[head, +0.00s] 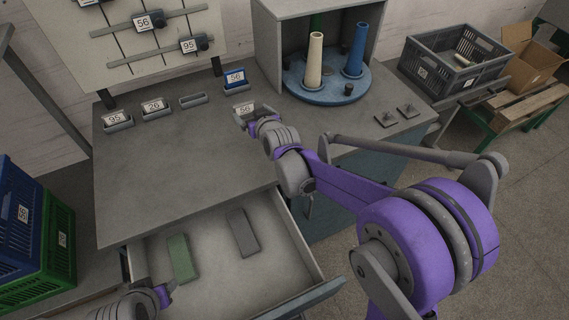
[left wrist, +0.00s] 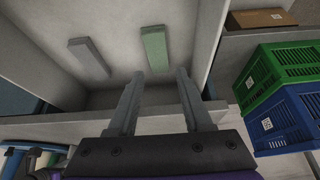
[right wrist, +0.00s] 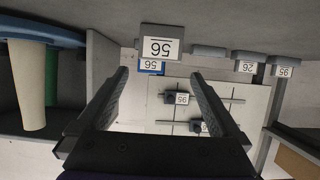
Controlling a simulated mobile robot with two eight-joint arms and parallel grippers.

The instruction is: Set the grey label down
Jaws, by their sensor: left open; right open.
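The grey label (head: 243,107), marked 56, stands upright on the worktop (head: 180,150), right of a row of small holders. In the right wrist view the grey label (right wrist: 161,42) shows upside down, ahead of the fingers. My right gripper (head: 254,121) is open right beside it; I cannot tell whether a finger touches it. A blue label (head: 234,78) marked 56 stands behind it. My left gripper (head: 168,291) is open and empty at the open drawer's front edge, also seen in the left wrist view (left wrist: 158,80).
Holders with labels 95 (head: 117,122) and 26 (head: 156,108) and an empty holder (head: 193,99) stand along the back. A green block (head: 181,258) and a grey block (head: 242,232) lie in the drawer. A turntable (head: 325,91) with cones stands right. The worktop's front is clear.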

